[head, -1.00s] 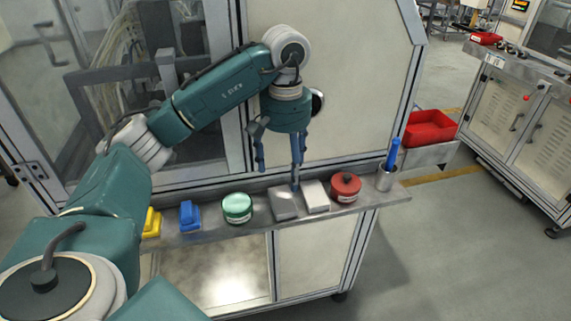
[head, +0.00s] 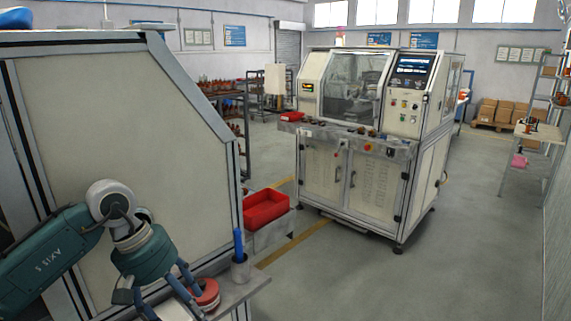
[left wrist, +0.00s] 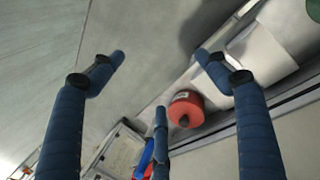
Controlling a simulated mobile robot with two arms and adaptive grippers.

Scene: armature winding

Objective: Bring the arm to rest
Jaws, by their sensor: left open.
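My left gripper (head: 174,297) hangs over the shelf along the machine's front at the lower left of the head view. Its blue fingers are spread and hold nothing. The left wrist view shows the open fingers (left wrist: 159,58) with no object between them. A red round tin (head: 207,294) stands on the shelf just right of the fingers, partly covered by them; it also shows in the left wrist view (left wrist: 186,108). My right gripper is in neither view.
A metal cup (head: 241,268) with a blue tool (head: 238,243) stands at the shelf's end. A red bin (head: 265,208) sits beyond it. A white block (left wrist: 268,48) shows in the left wrist view. Another machine (head: 358,185) stands across open floor.

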